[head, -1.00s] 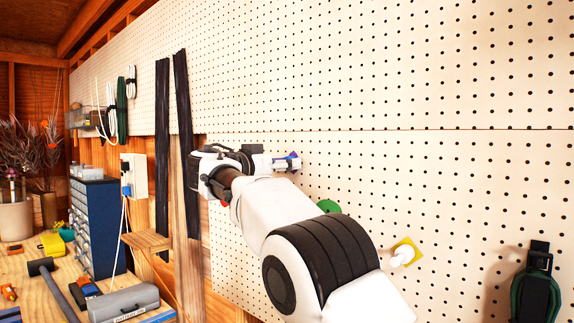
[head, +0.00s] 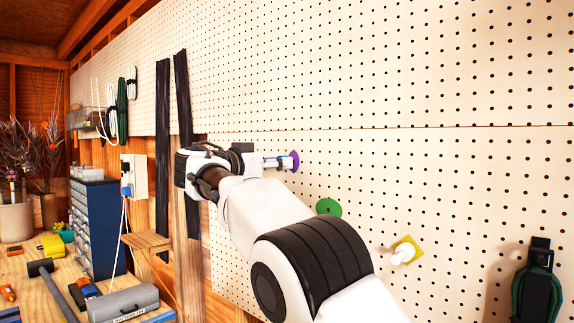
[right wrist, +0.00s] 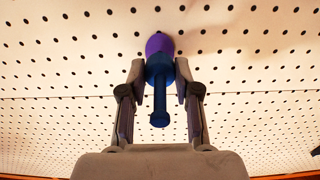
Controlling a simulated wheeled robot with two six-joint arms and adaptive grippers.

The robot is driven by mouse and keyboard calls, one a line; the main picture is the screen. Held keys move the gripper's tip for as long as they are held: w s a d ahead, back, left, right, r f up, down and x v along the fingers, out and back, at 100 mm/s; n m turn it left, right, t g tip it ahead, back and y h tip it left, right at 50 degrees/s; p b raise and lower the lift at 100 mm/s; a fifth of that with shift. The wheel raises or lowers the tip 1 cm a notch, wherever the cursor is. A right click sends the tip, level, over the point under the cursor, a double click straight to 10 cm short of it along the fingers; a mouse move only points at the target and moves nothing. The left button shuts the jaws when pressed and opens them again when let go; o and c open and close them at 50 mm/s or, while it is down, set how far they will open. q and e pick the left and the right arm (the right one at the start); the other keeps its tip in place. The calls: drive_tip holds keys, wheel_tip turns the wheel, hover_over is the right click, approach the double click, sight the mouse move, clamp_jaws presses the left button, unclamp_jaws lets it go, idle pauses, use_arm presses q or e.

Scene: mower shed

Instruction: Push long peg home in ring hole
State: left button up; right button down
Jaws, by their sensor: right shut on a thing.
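A blue peg (right wrist: 160,95) sits between the fingers of my right gripper (right wrist: 161,72) in the right wrist view, its thinner end toward the camera. A purple ring (right wrist: 158,44) shows at the peg's far end, against the pegboard. In the head view the purple ring (head: 295,161) is just beyond the tips of my right gripper (head: 281,162), which is shut on the blue peg. How deep the peg is in the ring's hole cannot be seen. My left gripper is not in view.
The pegboard (head: 420,90) fills the right side. A green disc (head: 328,207) and a yellow square with a white peg (head: 404,250) are lower right on it. A dark green coil (head: 537,290) hangs farther right. A bench with a blue drawer cabinet (head: 95,230) is at left.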

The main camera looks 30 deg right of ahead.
drive_tip(key=shift+a, duration=0.2)
drive_tip(key=shift+b+v, duration=0.45)
drive_tip(key=shift+v, duration=1.1)
drive_tip(key=shift+d, duration=0.1)
